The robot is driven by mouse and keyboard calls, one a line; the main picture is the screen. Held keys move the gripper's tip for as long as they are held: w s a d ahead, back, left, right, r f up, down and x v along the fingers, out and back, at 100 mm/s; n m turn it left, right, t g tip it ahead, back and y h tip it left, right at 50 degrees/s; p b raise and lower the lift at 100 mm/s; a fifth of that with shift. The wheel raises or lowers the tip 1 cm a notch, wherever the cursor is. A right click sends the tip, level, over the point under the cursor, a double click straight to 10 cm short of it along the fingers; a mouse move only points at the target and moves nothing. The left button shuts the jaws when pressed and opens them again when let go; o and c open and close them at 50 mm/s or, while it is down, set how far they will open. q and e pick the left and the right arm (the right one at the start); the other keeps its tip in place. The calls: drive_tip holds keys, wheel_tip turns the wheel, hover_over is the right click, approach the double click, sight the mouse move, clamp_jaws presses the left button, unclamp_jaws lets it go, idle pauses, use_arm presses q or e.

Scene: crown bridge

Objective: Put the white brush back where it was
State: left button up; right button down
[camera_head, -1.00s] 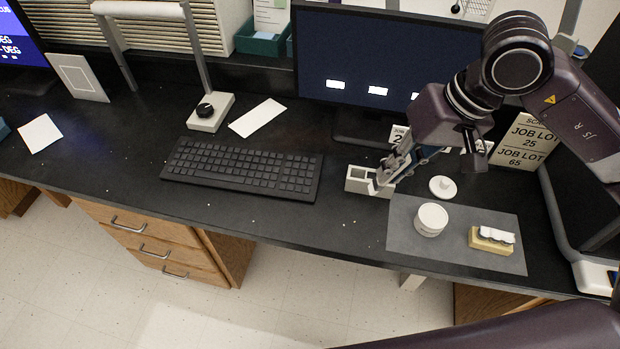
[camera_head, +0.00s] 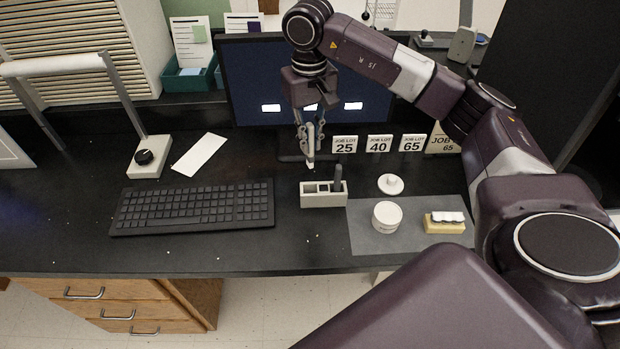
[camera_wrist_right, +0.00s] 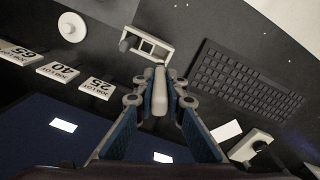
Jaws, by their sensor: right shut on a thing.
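My right gripper (camera_head: 310,138) is shut on the white brush (camera_head: 310,150), which hangs roughly upright with its lower end just behind and above the holder. In the right wrist view the pale brush (camera_wrist_right: 160,92) lies between the two fingertips (camera_wrist_right: 160,80). The light grey holder block (camera_head: 323,200) stands on the black bench. A dark brush (camera_head: 338,178) stands in its right part, and open slots show to the left. The holder (camera_wrist_right: 153,48) also shows in the right wrist view, beyond the fingertips. My left gripper is not in view.
A grey mat (camera_head: 362,236) bears a white jar (camera_head: 387,217) and a yellow block with a white top (camera_head: 445,223). A white lid (camera_head: 390,184) lies behind the mat. A keyboard (camera_head: 192,206) is to the left; number cards (camera_head: 379,144) and a monitor (camera_head: 250,85) are behind.

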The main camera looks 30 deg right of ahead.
sight(310, 167)
wheel_tip(310, 167, down, 9)
drive_tip(key=shift+r+p, duration=0.1)
drive_tip(key=shift+p, duration=0.6)
wheel_tip(310, 167, down, 3)
drive_tip(key=shift+s+f+p, duration=0.1)
drive_tip(key=shift+f+p, duration=0.1)
drive_tip(key=shift+p, duration=0.2)
drive_tip(key=shift+f, duration=0.45)
drive_tip(key=shift+f, duration=0.1)
drive_tip(key=c, duration=2)
unclamp_jaws()
